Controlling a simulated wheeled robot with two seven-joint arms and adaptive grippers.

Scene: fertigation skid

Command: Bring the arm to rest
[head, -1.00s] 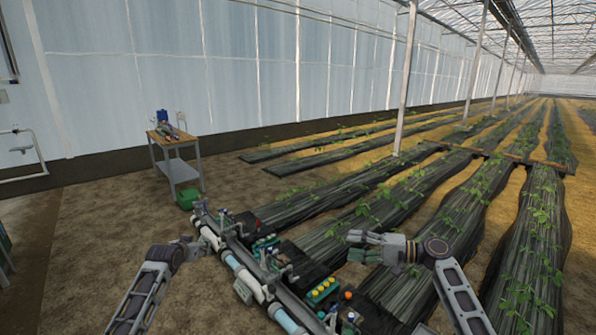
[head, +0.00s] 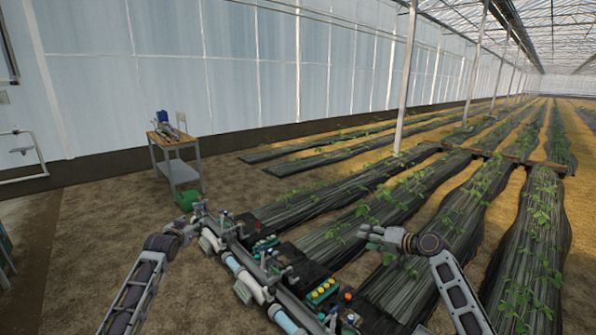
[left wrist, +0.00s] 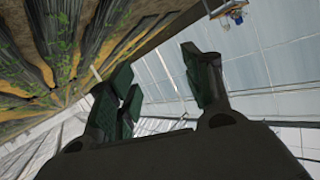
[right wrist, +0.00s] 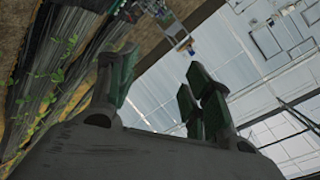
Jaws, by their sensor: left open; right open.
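My left gripper (head: 188,229) is at the far left end of the fertigation skid (head: 240,262), close beside its pipes; I cannot tell whether it touches them. In the left wrist view its fingers (left wrist: 160,90) stand apart with nothing between them. My right gripper (head: 369,235) is over the planted rows to the right of the skid, clear of it. In the right wrist view its fingers (right wrist: 160,85) are spread and empty.
A work table (head: 178,155) with tools stands at the back left, with a green box (head: 187,199) on the ground beside it. Yellow-capped bottles (head: 322,291) sit on the skid's right side. Bare soil (head: 95,245) lies open on the left.

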